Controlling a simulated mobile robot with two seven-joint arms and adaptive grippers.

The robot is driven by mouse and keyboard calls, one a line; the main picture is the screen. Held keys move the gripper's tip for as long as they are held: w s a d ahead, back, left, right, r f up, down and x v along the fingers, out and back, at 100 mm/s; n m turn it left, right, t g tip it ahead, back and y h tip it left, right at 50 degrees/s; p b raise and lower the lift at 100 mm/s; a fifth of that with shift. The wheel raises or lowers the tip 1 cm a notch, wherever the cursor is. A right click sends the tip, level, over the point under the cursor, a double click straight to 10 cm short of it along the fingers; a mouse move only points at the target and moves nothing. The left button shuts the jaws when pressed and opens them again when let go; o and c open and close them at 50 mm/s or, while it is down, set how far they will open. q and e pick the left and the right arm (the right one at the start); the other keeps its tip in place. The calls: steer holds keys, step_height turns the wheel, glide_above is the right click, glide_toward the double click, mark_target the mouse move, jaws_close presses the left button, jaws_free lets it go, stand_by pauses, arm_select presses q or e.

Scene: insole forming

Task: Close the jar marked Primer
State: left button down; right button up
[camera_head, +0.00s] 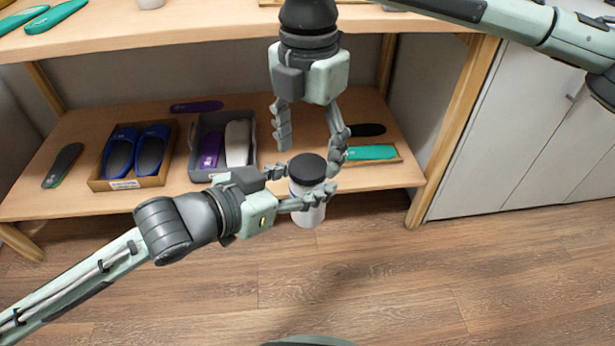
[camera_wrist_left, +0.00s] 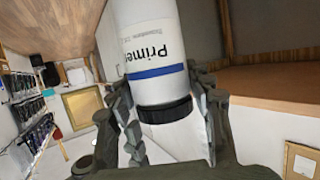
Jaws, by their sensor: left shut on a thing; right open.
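The jar marked Primer (camera_head: 307,214) is white with a black lid (camera_head: 307,167) on its top. It is held in the air in front of the lower shelf. My left gripper (camera_head: 303,183) is shut around the jar below the lid. In the left wrist view the jar (camera_wrist_left: 150,45) shows its upside-down Primer label, a blue band and the black lid (camera_wrist_left: 166,111). My right gripper (camera_head: 309,156) is open and points down over the jar, its fingers to either side of the lid. I cannot tell whether the lid is tight.
The lower shelf (camera_head: 95,206) behind holds a cardboard box (camera_head: 125,184) with blue insoles, a grey bin (camera_head: 195,150) and loose insoles. The upper shelf (camera_head: 180,30) and a wooden post (camera_head: 455,130) are close to my right arm. Floor in front is clear.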

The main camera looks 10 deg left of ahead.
steer(key=shift+f, duration=0.9)
steer(key=c, duration=1.2)
steer(key=m, duration=0.3)
steer(key=o, duration=1.3)
